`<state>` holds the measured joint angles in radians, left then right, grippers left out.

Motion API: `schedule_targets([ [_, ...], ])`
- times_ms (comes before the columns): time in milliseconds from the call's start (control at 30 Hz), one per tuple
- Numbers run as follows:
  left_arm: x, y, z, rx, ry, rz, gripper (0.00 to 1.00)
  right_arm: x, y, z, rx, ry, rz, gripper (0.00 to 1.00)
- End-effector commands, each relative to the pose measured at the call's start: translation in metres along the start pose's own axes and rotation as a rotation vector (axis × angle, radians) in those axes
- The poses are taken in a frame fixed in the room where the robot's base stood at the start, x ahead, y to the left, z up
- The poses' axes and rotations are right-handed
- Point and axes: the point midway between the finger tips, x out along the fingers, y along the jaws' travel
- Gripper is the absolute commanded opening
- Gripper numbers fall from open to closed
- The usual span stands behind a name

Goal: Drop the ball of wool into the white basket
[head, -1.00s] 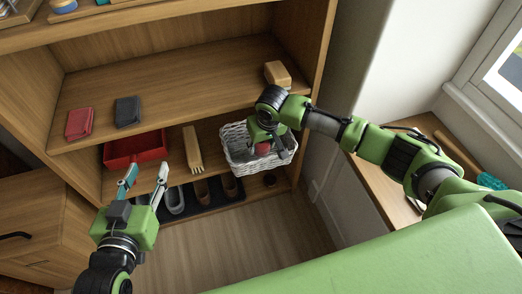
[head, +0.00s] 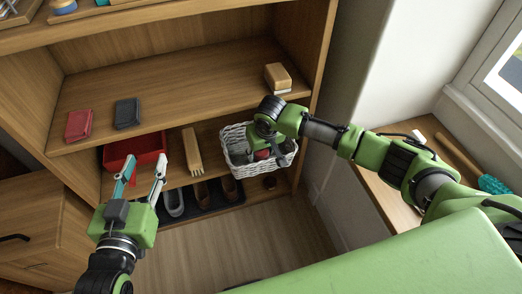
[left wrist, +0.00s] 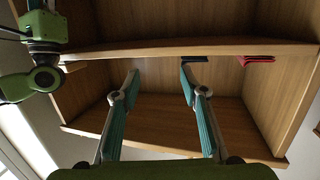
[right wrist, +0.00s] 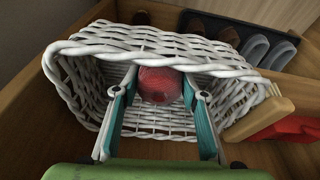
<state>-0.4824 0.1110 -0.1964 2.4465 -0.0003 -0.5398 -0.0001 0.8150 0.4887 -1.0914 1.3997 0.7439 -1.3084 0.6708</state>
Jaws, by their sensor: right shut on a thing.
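The white wicker basket (head: 232,160) stands on the lower shelf at its right end. My right gripper (right wrist: 160,92) reaches down into the basket and is shut on the red ball of wool (right wrist: 159,84), which sits between its fingertips inside the basket walls. The ball (head: 263,154) shows only partly in the head view, behind my gripper. Whether it touches the basket floor I cannot tell. The basket rim (right wrist: 130,42) surrounds the fingers in the right wrist view. My left gripper (head: 146,160) is open and empty in front of the red tray.
A red tray (head: 118,153) and a wooden brush-like block (head: 192,150) are on the same shelf. Shoes (head: 202,191) stand on a dark mat below. A red case (head: 79,125), a dark case (head: 127,112) and a wooden block (head: 277,76) lie on the shelf above.

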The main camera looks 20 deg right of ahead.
Motion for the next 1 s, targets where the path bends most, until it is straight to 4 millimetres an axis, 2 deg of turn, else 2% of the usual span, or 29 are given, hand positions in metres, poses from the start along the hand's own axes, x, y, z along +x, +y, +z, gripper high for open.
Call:
schedule_targets([
  [333, -0.001, -0.002, 0.010, 0.000, -0.042, -0.005, 0.40, 0.004, 0.000, 0.001, 0.000, -0.001, 0.001, 0.19],
  [367, -0.001, -0.002, 0.009, 0.000, -0.042, -0.005, 0.40, 0.005, 0.000, 0.002, 0.000, -0.001, 0.001, 0.47],
  [400, -0.001, -0.002, 0.009, 0.000, -0.042, -0.005, 0.40, 0.005, 0.000, 0.002, 0.000, -0.001, 0.001, 0.56],
  [833, -0.001, -0.002, 0.008, 0.000, -0.030, -0.004, 0.40, 0.002, 0.001, 0.000, 0.000, 0.001, 0.001, 0.56],
  [967, 0.001, 0.003, -0.010, 0.000, 0.055, 0.007, 0.40, -0.007, 0.002, -0.003, -0.002, 0.003, 0.003, 0.56],
  [1000, 0.000, 0.002, -0.007, 0.000, 0.033, 0.005, 0.40, -0.012, 0.001, -0.003, -0.001, 0.001, 0.001, 0.56],
])
